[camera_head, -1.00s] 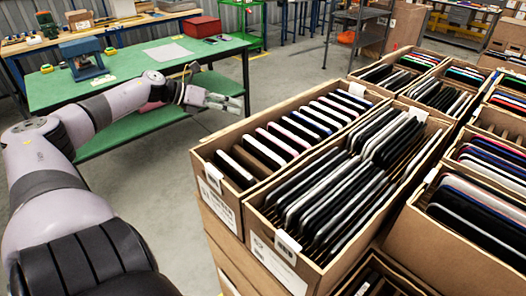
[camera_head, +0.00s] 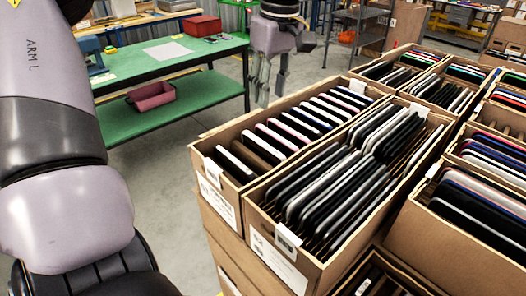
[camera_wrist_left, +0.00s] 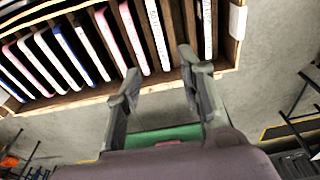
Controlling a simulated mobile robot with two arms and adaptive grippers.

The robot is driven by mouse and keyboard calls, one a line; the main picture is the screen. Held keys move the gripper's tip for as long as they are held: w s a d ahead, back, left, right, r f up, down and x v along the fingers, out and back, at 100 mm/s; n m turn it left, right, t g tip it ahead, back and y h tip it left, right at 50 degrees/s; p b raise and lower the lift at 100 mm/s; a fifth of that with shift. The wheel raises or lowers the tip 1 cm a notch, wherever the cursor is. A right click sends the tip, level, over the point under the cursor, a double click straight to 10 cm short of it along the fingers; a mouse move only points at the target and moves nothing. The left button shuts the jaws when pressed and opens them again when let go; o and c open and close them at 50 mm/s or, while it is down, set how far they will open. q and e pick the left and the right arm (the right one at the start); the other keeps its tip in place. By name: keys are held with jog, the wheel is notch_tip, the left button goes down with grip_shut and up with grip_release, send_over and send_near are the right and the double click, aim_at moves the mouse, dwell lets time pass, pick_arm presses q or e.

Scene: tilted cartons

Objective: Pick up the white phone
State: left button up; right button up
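Several phones stand tilted in a row in the left carton (camera_head: 222,187). Some have white or pale edges, so I cannot tell for sure which is the white phone; one white-edged phone (camera_head: 235,163) is at the near end of the row. In the left wrist view a white-edged phone (camera_wrist_left: 208,30) stands near the carton's end wall. My left gripper (camera_head: 271,98) hangs fingers down beyond the left carton's far side, apart from the phones. In the left wrist view the gripper (camera_wrist_left: 160,66) is open and empty. My right gripper is not in view.
A neighbouring carton (camera_head: 286,262) is packed with dark and grey tablets, and more full cartons stand to the right. A green table (camera_head: 125,62) with a red box (camera_head: 203,26) is at the back left. A pink bin (camera_head: 151,97) sits on its lower shelf.

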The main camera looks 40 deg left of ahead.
pick_arm(q)
jog(key=p, duration=0.2)
send_over(263, 143)
jog(key=d, duration=0.1)
notch_tip(263, 143, down, 9)
jog(key=shift+s+r, duration=0.1)
jog(key=shift+f, duration=0.45)
jog(key=f+p, duration=0.1)
jog(key=a+f+p, duration=0.1)
jog(key=f, duration=0.1)
jog(key=shift+f, duration=0.75)
jog(key=shift+c, duration=0.2)
jog(key=shift+r, duration=0.1)
jog(key=shift+c, duration=0.6)
grip_shut()
